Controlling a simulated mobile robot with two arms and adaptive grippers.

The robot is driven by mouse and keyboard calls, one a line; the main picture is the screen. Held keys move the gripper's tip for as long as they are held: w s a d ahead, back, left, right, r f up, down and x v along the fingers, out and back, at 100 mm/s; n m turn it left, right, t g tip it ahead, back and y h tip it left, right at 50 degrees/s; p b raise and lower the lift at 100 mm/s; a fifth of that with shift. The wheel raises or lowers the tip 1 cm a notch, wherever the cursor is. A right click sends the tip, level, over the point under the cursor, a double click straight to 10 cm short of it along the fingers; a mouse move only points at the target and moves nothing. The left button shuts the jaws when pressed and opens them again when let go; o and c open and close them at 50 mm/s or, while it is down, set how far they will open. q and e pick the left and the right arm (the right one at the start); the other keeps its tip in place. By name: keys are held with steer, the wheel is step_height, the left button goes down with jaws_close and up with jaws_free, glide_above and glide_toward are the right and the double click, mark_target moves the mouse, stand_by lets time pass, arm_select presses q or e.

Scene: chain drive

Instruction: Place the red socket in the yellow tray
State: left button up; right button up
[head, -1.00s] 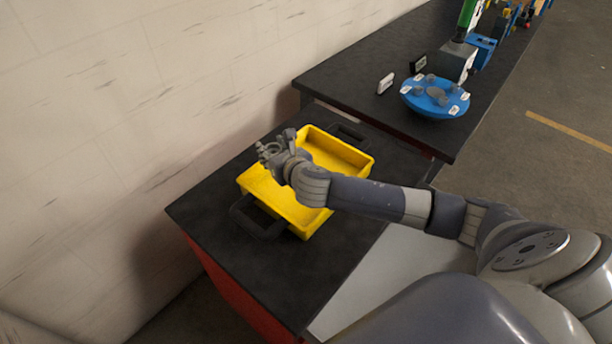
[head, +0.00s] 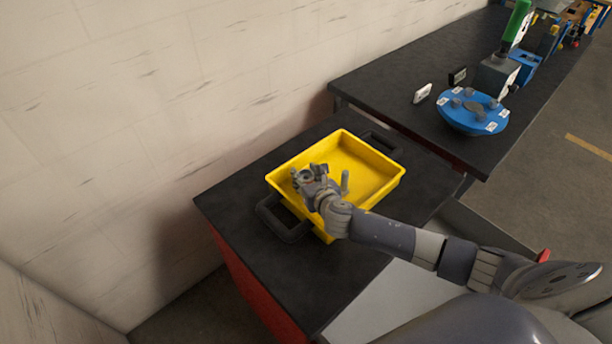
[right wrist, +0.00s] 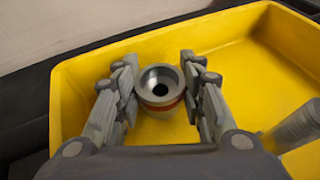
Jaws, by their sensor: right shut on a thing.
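The red socket (right wrist: 161,88) is a silvery metal ring with a dark bore and a thin red band. In the right wrist view it sits upright between the two fingers of my right gripper (right wrist: 160,92), which is shut on it. The yellow tray (right wrist: 90,75) spreads beneath and around them. In the head view my right gripper (head: 310,178) is over the left part of the yellow tray (head: 378,187), inside its rim. Whether the socket touches the tray floor cannot be told. My left gripper is not in view.
The tray has black handles (head: 285,222) and stands on a black-topped bench (head: 245,200) by a pale wall. A second black bench (head: 400,80) behind carries a blue round fixture (head: 473,118) and a small white block (head: 422,94).

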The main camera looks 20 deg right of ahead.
steer(key=o, duration=1.1)
steer(key=shift+f, duration=0.1)
steer(key=shift+o, duration=0.2)
steer(key=shift+s, duration=0.15)
steer(key=v, duration=1.2)
steer(key=shift+b, duration=0.3)
